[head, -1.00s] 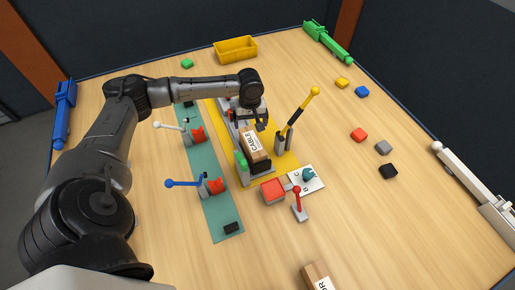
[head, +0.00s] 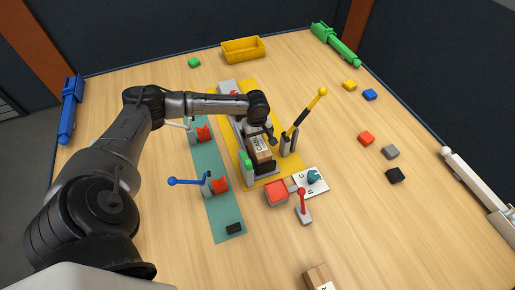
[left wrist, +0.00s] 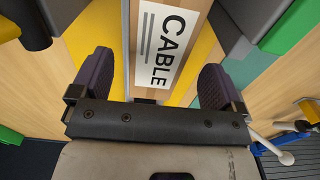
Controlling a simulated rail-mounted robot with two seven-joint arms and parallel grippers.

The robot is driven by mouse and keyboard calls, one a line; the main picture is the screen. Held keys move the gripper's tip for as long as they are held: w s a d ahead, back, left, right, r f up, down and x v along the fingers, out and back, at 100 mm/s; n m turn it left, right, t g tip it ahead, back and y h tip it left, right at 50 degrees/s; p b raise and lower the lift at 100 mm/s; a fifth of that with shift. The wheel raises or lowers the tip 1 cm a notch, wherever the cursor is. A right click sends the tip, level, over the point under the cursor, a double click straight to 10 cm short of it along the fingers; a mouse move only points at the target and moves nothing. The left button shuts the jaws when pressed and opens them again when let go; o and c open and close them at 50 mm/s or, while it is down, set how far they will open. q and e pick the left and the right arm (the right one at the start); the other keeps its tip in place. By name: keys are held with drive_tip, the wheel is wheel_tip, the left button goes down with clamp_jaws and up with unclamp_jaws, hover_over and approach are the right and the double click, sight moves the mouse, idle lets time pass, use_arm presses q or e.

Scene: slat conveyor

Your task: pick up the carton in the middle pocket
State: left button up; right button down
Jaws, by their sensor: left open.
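The brown carton (head: 262,155) with a white CABLE label sits on the narrow slat conveyor (head: 240,127), near its front end. My left gripper (head: 259,136) is over the carton and hides part of its top and label. In the left wrist view the carton (left wrist: 146,38) lies between the two dark fingers of the left gripper (left wrist: 157,78). The fingers are apart, with a gap on each side of the carton, so it is not gripped. The pocket walls under the carton are mostly hidden. My right gripper is not in view.
A yellow-and-black lever (head: 305,118) stands close right of the conveyor. A blue-handled lever (head: 190,182) is on the green strip at left. Another carton (head: 318,278) is at the bottom edge.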

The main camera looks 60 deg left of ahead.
sight(258, 141)
use_arm(q)
drive_tip(key=shift+d+f+b, duration=0.1)
drive_tip(key=shift+f+b, duration=0.5)
drive_tip(key=shift+f, duration=2.05)
drive_tip(key=shift+c, duration=0.4)
drive_tip(key=c, duration=1.1)
drive_tip(key=shift+r, duration=0.1)
